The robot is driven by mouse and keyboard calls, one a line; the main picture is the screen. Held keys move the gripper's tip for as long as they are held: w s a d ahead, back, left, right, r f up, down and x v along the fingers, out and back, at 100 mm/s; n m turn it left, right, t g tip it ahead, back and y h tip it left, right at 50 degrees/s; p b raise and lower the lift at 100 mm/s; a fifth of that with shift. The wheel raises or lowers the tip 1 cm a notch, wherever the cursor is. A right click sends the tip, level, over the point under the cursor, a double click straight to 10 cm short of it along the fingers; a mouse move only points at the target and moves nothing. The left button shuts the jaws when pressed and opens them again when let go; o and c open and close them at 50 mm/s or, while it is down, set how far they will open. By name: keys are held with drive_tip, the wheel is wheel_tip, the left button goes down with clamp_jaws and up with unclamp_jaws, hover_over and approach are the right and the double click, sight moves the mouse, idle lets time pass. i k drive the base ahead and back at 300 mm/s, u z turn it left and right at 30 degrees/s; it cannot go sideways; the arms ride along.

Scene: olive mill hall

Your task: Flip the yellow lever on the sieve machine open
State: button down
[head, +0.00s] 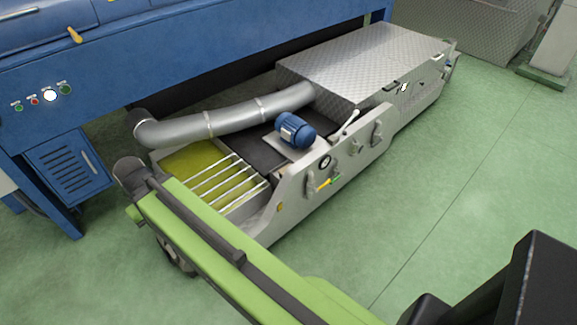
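The sieve machine (290,205) is the low grey metal unit in the middle of the head view, with a bar grate over yellow-green liquid. A small yellow lever (324,183) sits on its front side panel, right of the grate. It slants slightly up to the right, and a green piece shows at its right end. Whether it is open or closed cannot be told. My green arm crosses the lower left, in front of the machine's left end and apart from the lever in the picture. My gripper cannot be made out.
A blue motor (297,131), a silver pipe (225,118) and a grey lever (349,122) are on the machine's top. A blue machine (180,60) with buttons stands behind. A checker-plate cover (365,60) lies at the right. Green floor (455,180) is clear at right.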

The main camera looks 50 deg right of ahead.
sight(316, 190)
drive_tip(key=k, duration=1.25)
drive_tip(key=z, duration=0.45)
drive_tip(key=i, duration=0.75)
drive_tip(key=z, duration=0.95)
drive_tip(key=i, duration=1.5)
drive_tip(key=z, duration=0.35)
drive_tip(key=k, duration=1)
drive_tip(key=u, duration=1.35)
drive_tip(key=i, duration=0.4)
drive_tip(key=z, duration=0.25)
